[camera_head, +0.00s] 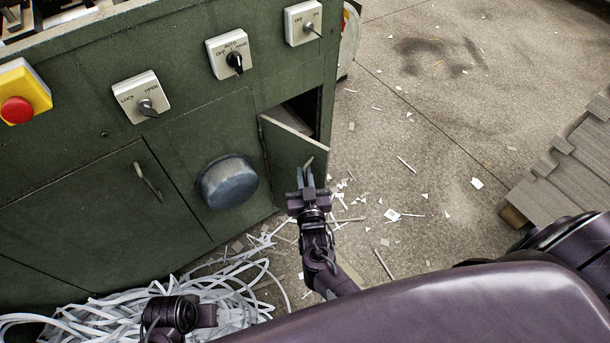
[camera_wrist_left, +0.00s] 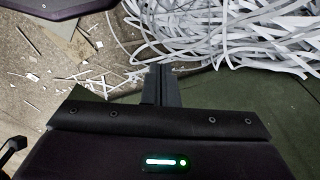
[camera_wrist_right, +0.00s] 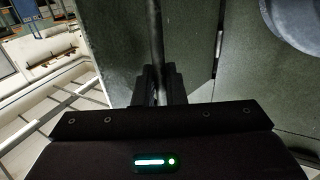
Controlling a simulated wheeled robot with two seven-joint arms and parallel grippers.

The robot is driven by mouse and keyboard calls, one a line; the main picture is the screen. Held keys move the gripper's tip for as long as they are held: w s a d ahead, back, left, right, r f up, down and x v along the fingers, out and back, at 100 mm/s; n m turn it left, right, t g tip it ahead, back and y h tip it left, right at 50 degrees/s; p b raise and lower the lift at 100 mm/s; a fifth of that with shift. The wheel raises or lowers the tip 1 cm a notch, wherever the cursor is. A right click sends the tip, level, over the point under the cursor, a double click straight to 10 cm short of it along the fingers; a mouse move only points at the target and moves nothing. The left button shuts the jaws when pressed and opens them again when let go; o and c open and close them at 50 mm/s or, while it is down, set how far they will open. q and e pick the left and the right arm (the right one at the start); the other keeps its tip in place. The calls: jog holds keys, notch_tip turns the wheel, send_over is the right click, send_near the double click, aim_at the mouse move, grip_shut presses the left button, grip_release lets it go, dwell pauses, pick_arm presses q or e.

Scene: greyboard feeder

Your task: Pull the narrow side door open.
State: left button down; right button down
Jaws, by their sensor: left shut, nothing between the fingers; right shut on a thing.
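The narrow side door (camera_head: 287,147) is a green panel at the right end of the green machine. It stands ajar, swung outward, with a dark gap showing above and behind it. My right gripper (camera_head: 306,180) is at the door's outer face, shut on its bar handle (camera_head: 308,164). In the right wrist view the handle (camera_wrist_right: 156,45) runs up from between the fingers, with the door panel (camera_wrist_right: 115,50) behind it. My left gripper (camera_wrist_left: 162,72) is shut and empty, low in front of the machine near the shredded strips.
A round dark knob (camera_head: 227,183) sticks out left of the door. A wider door (camera_head: 85,215) with its own handle is further left. Paper strips (camera_head: 235,290) heap on the floor below. Grey boards (camera_head: 575,150) are stacked at right. The floor between is littered with scraps.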

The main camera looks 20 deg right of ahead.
jog(key=shift+w+a, duration=0.1)
jog(key=shift+a, duration=0.05)
jog(key=c, duration=1.6)
grip_release()
